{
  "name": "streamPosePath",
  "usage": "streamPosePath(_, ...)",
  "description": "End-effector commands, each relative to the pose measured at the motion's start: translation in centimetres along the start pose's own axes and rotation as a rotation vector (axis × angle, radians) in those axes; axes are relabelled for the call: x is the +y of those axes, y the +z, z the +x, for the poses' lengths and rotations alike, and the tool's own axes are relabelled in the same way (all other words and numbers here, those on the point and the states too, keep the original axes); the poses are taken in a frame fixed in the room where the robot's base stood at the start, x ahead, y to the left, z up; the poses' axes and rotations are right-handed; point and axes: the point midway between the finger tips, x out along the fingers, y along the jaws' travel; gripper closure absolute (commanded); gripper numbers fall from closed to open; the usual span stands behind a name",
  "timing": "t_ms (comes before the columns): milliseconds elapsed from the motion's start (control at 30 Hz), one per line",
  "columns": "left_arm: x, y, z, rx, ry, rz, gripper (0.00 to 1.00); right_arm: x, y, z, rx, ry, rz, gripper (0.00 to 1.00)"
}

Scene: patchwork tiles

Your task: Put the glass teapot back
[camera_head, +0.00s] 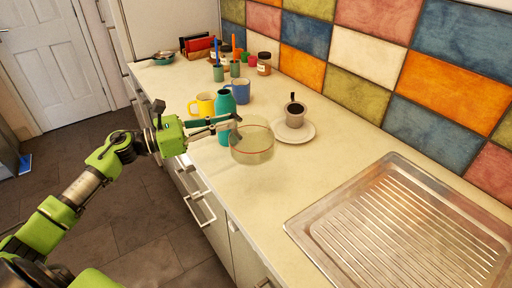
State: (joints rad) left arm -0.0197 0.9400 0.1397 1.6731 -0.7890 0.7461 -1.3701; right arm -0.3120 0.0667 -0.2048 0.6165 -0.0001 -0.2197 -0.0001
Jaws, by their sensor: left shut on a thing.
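The glass teapot (252,146), clear with a thin red line around it, is at the counter's middle in the head view. My left gripper (236,123) comes in from the left and is shut on the teapot's left side, near its rim. The gripper covers that part of the teapot. The teapot looks upright; I cannot tell whether its base touches the counter (240,185). My right gripper is not in view.
A teal bottle (226,103) stands close behind the gripper. Yellow (205,104) and blue (240,91) mugs are behind it. A cup (295,113) on a white saucer (305,133) is right of the teapot. Jars line the wall. A metal drainboard (400,230) lies front right.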

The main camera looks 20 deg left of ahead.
Motion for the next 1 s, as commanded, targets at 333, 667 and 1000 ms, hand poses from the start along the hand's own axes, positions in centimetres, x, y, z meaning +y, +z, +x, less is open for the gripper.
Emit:
streamPosePath(333,1.5,-4.8,6.1,-0.006,0.001,-0.004,1.0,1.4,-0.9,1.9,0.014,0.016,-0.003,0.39)
streamPosePath(667,2.0,-7.0,8.0,-0.005,0.001,-0.002,1.0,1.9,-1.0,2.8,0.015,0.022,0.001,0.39)
streamPosePath(1000,2.0,-10.7,8.5,-0.004,0.0,-0.002,1.0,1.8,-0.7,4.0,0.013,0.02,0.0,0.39)
